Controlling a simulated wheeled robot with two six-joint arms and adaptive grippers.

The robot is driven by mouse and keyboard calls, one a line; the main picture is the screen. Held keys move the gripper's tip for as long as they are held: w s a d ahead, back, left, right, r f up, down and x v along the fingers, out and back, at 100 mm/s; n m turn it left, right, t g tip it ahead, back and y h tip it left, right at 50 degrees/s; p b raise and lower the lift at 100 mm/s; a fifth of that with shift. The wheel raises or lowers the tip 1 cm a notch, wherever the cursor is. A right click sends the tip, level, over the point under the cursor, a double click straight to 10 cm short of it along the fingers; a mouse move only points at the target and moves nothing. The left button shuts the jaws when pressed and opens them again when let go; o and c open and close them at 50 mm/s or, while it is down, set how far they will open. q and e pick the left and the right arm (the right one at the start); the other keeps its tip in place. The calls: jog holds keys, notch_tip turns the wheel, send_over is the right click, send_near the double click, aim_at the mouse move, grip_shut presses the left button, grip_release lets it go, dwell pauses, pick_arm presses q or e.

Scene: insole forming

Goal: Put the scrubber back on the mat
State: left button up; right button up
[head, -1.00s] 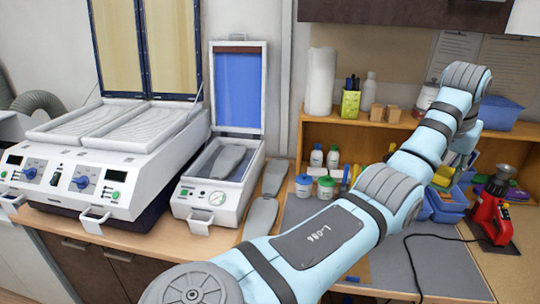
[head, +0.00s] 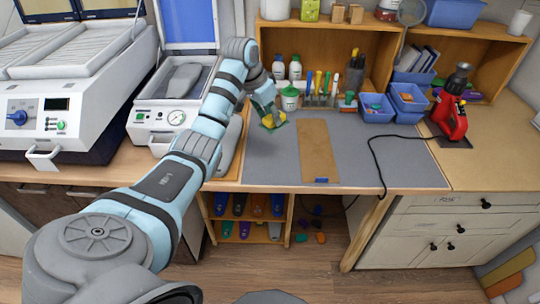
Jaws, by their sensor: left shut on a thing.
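The scrubber (head: 272,121), yellow with a green layer, is at the back left of the grey mat (head: 375,160). My left gripper (head: 267,108) points down from above and is shut on it. The scrubber is low over the mat or touching it; I cannot tell which. The gripper's fingers are small and partly hidden by my own wrist. My right gripper is not in view.
A brown board (head: 317,148) lies on the mat right of the scrubber. A green-lidded jar (head: 290,98) and a tool rack (head: 320,98) stand close behind. Blue bins (head: 376,108) and a red device (head: 450,115) are farther right. The mat's right part is clear except for a black cable.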

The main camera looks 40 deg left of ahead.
pick_arm(q)
notch_tip(320, 180, down, 15)
jog(key=shift+d+f+b, duration=0.1)
jog(key=shift+d+b, duration=0.05)
jog(key=shift+b, duration=0.3)
jog(key=o, duration=1.1)
jog(key=p+v, duration=0.2)
jog(key=v, duration=1)
jog(key=shift+w, duration=0.1)
